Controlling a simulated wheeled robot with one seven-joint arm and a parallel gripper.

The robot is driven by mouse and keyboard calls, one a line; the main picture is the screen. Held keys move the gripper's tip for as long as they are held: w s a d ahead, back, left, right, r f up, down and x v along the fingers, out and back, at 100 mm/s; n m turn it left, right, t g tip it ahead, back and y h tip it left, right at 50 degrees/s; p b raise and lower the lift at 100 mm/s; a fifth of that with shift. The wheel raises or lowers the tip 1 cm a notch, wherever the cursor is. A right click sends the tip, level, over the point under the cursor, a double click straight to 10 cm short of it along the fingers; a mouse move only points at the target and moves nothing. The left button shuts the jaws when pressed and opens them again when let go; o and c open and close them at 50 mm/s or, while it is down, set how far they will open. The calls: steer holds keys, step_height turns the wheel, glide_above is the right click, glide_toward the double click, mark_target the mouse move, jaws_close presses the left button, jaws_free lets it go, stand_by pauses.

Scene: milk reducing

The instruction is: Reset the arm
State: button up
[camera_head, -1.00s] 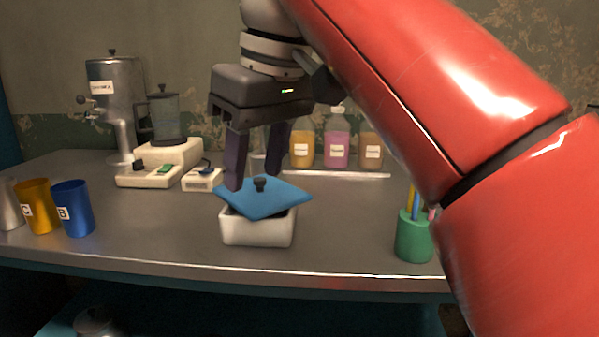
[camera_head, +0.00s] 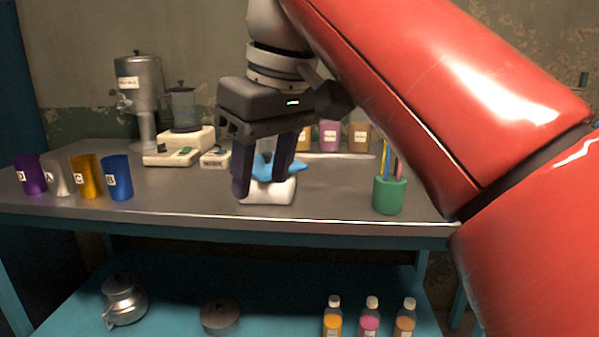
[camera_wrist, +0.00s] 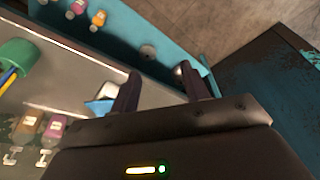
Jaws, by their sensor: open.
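My gripper (camera_head: 262,184) hangs fingers down, open, with nothing between its fingers. In the head view it overlaps the white box (camera_head: 268,193) and its blue lid (camera_head: 264,170), hiding parts of both. In the wrist view the blue lid (camera_wrist: 101,106) shows beside the left finger, and the fingers (camera_wrist: 160,92) appear over the table's front edge, apart from the lid. How the lid sits on the box is partly hidden. My red arm reaches in from the right.
Several coloured cups (camera_head: 87,177) stand on the table's left. A metal dispenser (camera_head: 141,95) and blender (camera_head: 184,110) are behind. A green pen holder (camera_head: 389,195) stands right. A kettle (camera_head: 124,300), a pot (camera_head: 220,317) and bottles (camera_head: 369,318) are on the lower shelf.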

steer(key=s+d+f+m+t, duration=0.1)
steer(key=s+d+f+m, duration=0.1)
steer(key=d+f, duration=0.4)
steer(key=s+d+f+m+t+h, duration=0.1)
steer(key=s+d+f+m, duration=0.2)
steer(key=d+f, duration=0.4)
steer(key=s+d+f+m+t+h, duration=0.1)
steer(key=d+f+m, duration=0.3)
steer(key=f, duration=1.3)
steer(key=s+d, duration=0.1)
steer(key=d, duration=0.1)
steer(key=shift+s+d+f+m, duration=0.25)
steer(key=shift+s+d+m, duration=0.05)
steer(key=shift+s+m, duration=0.1)
steer(key=shift+c, duration=1.1)
steer(key=shift+a, duration=0.15)
